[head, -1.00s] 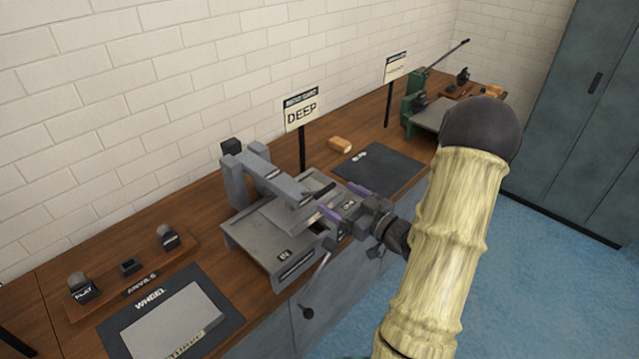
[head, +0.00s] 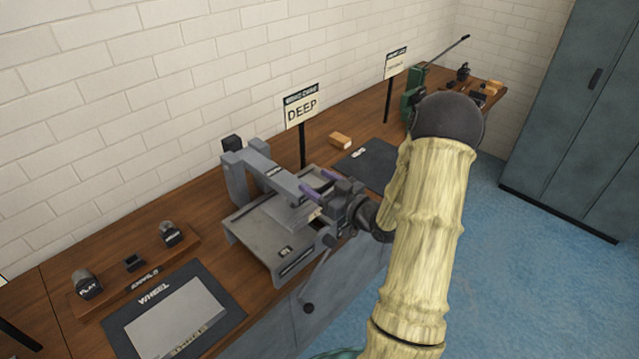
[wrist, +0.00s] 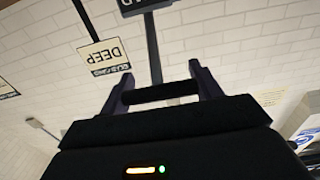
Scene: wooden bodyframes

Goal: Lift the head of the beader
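The beader (head: 262,235) is a grey machine on the wooden bench, with a flat bed and an upright post at its back left. Its head (head: 275,178) is a long grey arm running from the post over the bed and sloping down to the front. My gripper (head: 318,188) is at the head's front end, its purple fingers pointing towards it. In the wrist view, the fingers (wrist: 160,90) are spread apart, with the black handle bar (wrist: 160,93) lying crosswise between them. Whether they touch its ends is unclear.
A DEEP sign (head: 301,108) stands behind the beader. A wheel mat (head: 175,312) and anvil rack (head: 135,268) lie to the left. A dark mat (head: 372,160), a wooden block (head: 340,141) and a green machine (head: 413,95) are to the right. A cabinet (head: 580,120) stands beyond.

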